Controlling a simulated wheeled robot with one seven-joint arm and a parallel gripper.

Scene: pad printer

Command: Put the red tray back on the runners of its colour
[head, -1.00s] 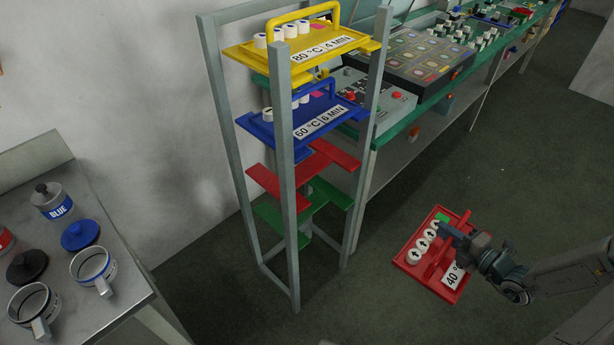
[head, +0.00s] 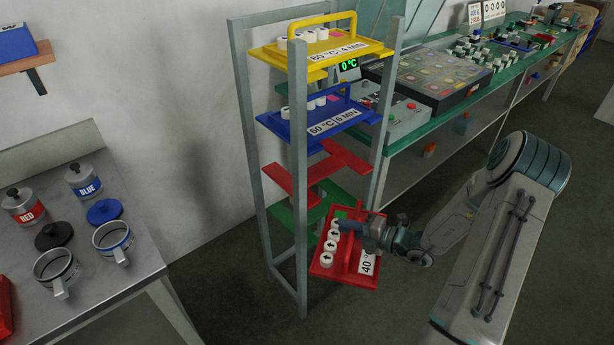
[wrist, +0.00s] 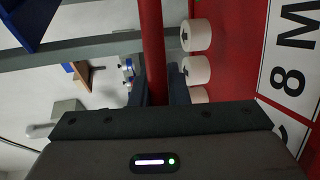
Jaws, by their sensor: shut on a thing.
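The red tray (head: 323,264) hangs from my gripper (head: 372,236), just in front of the rack's right side. It carries several white round pieces (head: 330,245), a green patch and a white label starting with 40 °. It looks tilted in the head view. My gripper is shut on the tray's red handle, which also shows in the wrist view (wrist: 152,50). The red runners (head: 346,160) are empty, below the blue tray (head: 318,122) and above the green runners (head: 290,215). The held tray is lower than the red runners and partly hides the green ones.
The grey rack (head: 299,180) has upright posts near the tray. The yellow tray (head: 310,55) sits on its top level. A workbench with machines (head: 400,130) stands close behind on the right. A grey table with pots (head: 120,245) is at the left.

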